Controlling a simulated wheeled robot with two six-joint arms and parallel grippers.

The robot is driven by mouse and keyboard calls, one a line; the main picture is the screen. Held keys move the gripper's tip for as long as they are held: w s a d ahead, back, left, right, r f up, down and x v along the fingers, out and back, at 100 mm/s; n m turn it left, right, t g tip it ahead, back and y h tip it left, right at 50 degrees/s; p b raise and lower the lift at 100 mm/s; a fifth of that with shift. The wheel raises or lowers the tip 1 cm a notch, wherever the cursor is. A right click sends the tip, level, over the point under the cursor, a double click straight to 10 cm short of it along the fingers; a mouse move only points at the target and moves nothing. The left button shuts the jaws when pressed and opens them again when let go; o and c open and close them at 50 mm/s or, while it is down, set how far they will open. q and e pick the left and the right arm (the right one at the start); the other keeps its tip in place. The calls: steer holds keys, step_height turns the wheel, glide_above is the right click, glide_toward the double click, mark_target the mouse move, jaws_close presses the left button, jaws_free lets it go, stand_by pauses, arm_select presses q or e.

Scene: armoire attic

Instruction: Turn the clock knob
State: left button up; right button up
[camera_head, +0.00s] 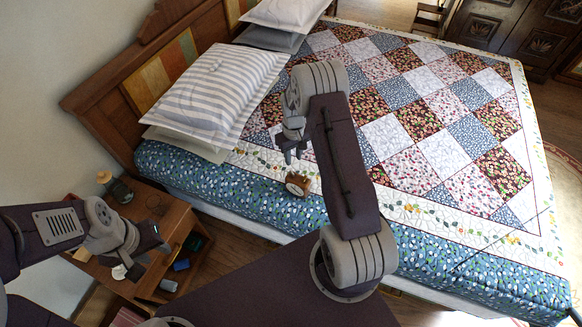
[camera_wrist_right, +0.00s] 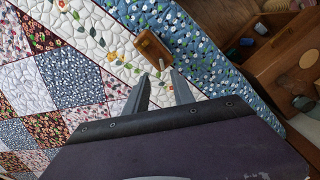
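A small brown clock (camera_head: 298,184) with a round pale face lies on the bed near its side edge. In the right wrist view the clock (camera_wrist_right: 152,46) shows as a brown block, with a small pale knob (camera_wrist_right: 162,64) sticking out towards my gripper. My right gripper (camera_head: 288,156) hangs over the bed beside the clock. In the wrist view its two fingers (camera_wrist_right: 160,88) are apart with nothing between them, and the knob is just beyond the tips. My left gripper (camera_head: 158,248) is over the nightstand, away from the clock; its finger gap is not clear.
The bed has a patchwork quilt (camera_head: 440,155) and striped pillows (camera_head: 215,92) by the wooden headboard (camera_head: 150,75). The nightstand (camera_head: 180,225) at the left holds a jar (camera_head: 115,187) and other small items. The quilt around the clock is clear.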

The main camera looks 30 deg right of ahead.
mark_target(292, 172)
step_height(292, 172, down, 9)
steer(key=shift+w+a+r+p, duration=0.1)
steer(key=shift+a+p, duration=0.05)
steer(key=shift+p, duration=0.8)
steer(key=shift+a, duration=0.1)
steer(key=c, duration=0.3)
jaws_close()
